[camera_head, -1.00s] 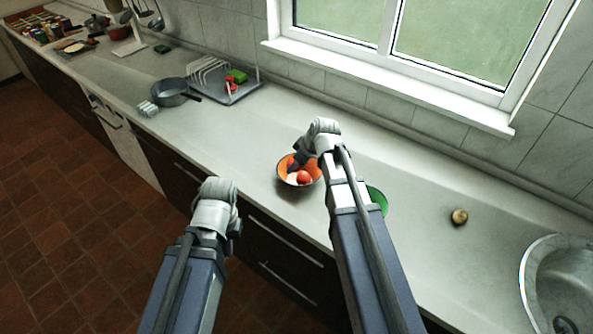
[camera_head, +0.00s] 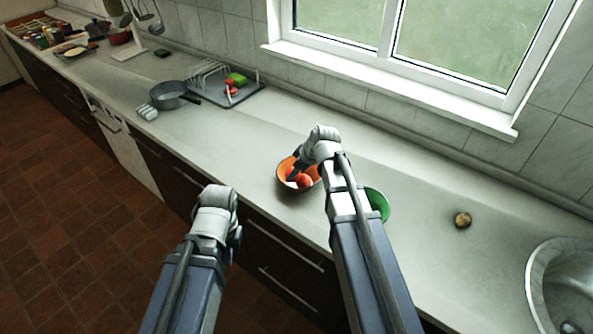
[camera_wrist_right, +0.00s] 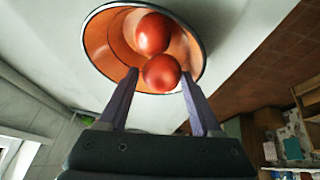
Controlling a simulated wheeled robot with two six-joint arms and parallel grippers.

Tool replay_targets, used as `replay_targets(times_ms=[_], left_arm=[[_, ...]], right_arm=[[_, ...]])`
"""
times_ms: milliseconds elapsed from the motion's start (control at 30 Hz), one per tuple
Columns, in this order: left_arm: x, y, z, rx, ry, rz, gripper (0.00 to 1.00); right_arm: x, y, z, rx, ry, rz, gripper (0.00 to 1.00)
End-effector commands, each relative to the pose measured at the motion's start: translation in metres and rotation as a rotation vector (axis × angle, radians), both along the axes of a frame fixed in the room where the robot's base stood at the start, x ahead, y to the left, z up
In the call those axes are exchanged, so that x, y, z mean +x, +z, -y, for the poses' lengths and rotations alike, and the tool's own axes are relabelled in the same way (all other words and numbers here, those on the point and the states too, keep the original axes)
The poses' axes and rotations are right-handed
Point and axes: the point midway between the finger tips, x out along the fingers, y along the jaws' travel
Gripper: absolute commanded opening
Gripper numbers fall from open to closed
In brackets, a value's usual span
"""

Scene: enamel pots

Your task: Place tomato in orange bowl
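The orange bowl (camera_head: 283,183) stands on the counter, and two red tomatoes show in it. In the right wrist view the bowl (camera_wrist_right: 98,40) holds one tomato (camera_wrist_right: 153,33) deeper in and another tomato (camera_wrist_right: 161,73) near the rim. My right gripper (camera_wrist_right: 160,76) has its fingers apart on either side of the nearer tomato, with slim gaps showing. In the head view it reaches down into the bowl, partly hidden by its wrist. My left gripper (camera_head: 236,240) hangs in front of the counter edge, away from the bowl; its fingers are mostly hidden.
A green bowl (camera_head: 378,204) stands right of the orange bowl, partly behind my right arm. A small brown round item (camera_head: 462,220) and the sink (camera_head: 540,285) are farther right. A grey pan (camera_head: 170,97) and dish rack (camera_head: 235,92) stand left. The counter between is clear.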

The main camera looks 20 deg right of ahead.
Motion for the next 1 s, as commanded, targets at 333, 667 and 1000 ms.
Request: replay_targets(times_ms=[333, 667, 1000], left_arm=[[0.000, 0.000, 0.000, 0.000, 0.000, 0.000, 0.00], [0.000, 0.011, 0.000, 0.000, 0.000, 0.000, 0.00], [0.000, 0.055, 0.000, 0.000, 0.000, 0.000, 0.00]], right_arm=[[0.000, 0.000, 0.000, 0.000, 0.000, 0.000, 0.87], [0.000, 0.011, 0.000, 0.000, 0.000, 0.000, 0.87], [-0.019, 0.055, 0.008, 0.000, -0.001, 0.000, 0.87]])
